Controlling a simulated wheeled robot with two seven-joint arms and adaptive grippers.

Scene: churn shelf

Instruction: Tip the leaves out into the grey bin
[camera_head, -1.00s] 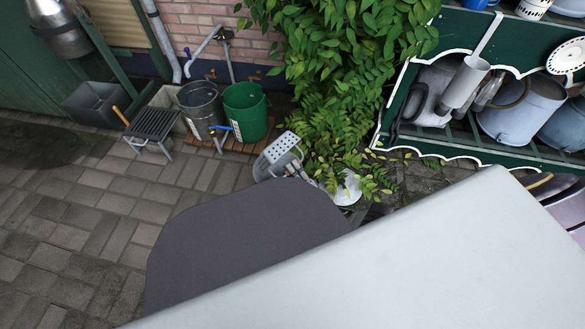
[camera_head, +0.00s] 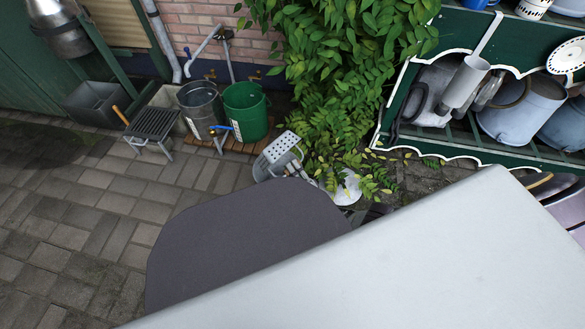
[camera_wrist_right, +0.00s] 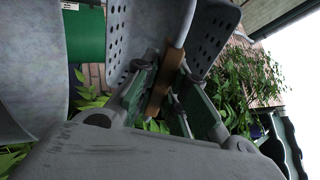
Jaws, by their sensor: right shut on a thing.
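A grey scoop with round holes (camera_head: 284,148) shows near the middle of the head view, beside the hanging leaves. My right gripper (camera_head: 299,170) is at its lower right, small and partly hidden by foliage. In the right wrist view, the right gripper (camera_wrist_right: 163,92) is shut on the scoop's brown handle, with the perforated grey scoop (camera_wrist_right: 213,38) beyond it. I see no loose leaves in the scoop; its inside is mostly hidden. A rounded grey surface, possibly the grey bin (camera_head: 263,169), shows partly behind the scoop; I cannot tell for certain. My left gripper is out of view.
A green bucket (camera_head: 245,112) and a grey metal bucket (camera_head: 200,108) stand by the brick wall. Leafy creeper (camera_head: 335,80) and a green shelf (camera_head: 480,151) with cans are right. Paving at left is clear.

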